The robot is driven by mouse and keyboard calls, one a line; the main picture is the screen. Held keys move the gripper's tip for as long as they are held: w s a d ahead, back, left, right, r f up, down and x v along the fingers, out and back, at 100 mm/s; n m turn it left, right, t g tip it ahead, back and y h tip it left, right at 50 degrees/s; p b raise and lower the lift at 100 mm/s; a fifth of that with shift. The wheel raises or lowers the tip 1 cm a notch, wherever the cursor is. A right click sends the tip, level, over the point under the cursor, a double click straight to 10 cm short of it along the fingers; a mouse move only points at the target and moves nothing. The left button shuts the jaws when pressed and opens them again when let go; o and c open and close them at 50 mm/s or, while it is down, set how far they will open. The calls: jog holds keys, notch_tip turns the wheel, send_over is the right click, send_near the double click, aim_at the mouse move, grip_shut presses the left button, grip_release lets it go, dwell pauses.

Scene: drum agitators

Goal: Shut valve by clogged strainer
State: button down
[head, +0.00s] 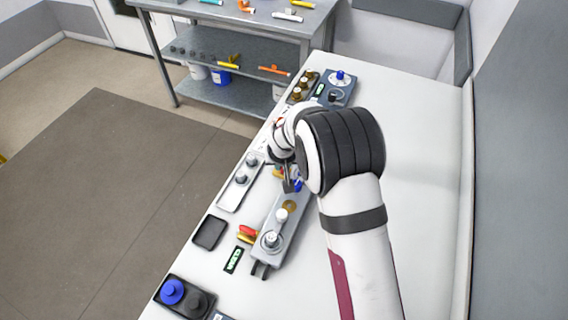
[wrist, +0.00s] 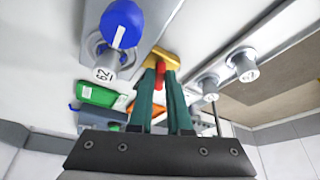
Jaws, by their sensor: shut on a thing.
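In the wrist view my gripper (wrist: 161,80) has its two dark green fingers close together around a small red lever (wrist: 160,73) on a yellow valve body (wrist: 158,58). The fingers hide part of the lever. A green display (wrist: 97,95) lies further left. In the head view my gripper (head: 288,182) is low over the far end of the grey unit (head: 265,232), and the arm partly hides it. Which part is the strainer, or whether it is clogged, I cannot tell.
Another red and yellow valve (head: 247,234) stands beside the unit's near end. A light tray (head: 226,201) with grey knobs lies to the left. More units stand behind. The table's right side is clear.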

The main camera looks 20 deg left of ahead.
jog(key=m+h, duration=0.1)
jog(key=m, duration=0.3)
jog(key=shift+s+a+m+h, duration=0.1)
jog(key=shift+a+m+h, duration=0.25)
jog(key=shift+m+h, duration=0.05)
jog(key=shift+m, duration=0.3)
jog(key=c, duration=0.9)
grip_release()
jog(key=shift+o, duration=0.2)
jog(key=v, duration=1.5)
jog(key=shift+s+a+r, duration=0.2)
jog(key=shift+s+r, duration=0.1)
